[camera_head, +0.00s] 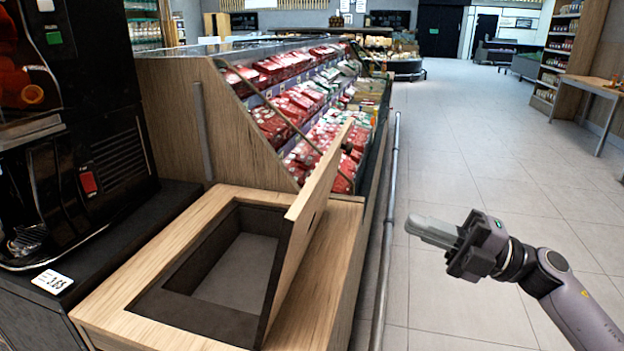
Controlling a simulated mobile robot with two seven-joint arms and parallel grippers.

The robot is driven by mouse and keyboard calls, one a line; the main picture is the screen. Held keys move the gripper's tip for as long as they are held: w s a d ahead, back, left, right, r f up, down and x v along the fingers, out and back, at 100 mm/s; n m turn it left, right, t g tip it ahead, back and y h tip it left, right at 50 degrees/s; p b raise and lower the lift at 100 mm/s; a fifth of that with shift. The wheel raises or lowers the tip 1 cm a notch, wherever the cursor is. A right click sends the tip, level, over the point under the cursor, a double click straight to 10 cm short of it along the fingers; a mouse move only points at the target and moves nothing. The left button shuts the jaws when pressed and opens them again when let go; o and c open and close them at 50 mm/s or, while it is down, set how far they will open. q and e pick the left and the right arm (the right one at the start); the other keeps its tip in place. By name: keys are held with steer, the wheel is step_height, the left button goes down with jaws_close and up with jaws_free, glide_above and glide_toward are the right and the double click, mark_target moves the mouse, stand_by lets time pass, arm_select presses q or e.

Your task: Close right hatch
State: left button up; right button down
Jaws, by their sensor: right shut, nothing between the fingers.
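The right hatch (303,222) is a wooden lid on the right side of a light wood counter box. It stands open, tilted up steeply along the right edge of a dark rectangular opening (238,271). The inside of the box looks empty where I can see it. My right gripper (412,227) comes in from the right, to the right of the hatch and apart from it, above the aisle floor. Its grey fingers are together and point left, with nothing between them. My left gripper is not in view.
The black orange juicer (95,160) stands at the left, with a price tag (52,281) at its front. A display case (300,110) of red packages is behind the box. A metal rail (386,230) runs along its right side. The tiled aisle (480,170) is clear.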

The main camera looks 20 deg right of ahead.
mark_target(316, 187)
steer(key=shift+n, duration=0.3)
steer(key=p+x, duration=0.2)
steer(key=x, duration=1.1)
steer(key=shift+w+a+r, duration=0.1)
steer(key=shift+a, duration=0.15)
steer(key=shift+w+a+p, duration=0.25)
steer(key=shift+a+p, duration=0.05)
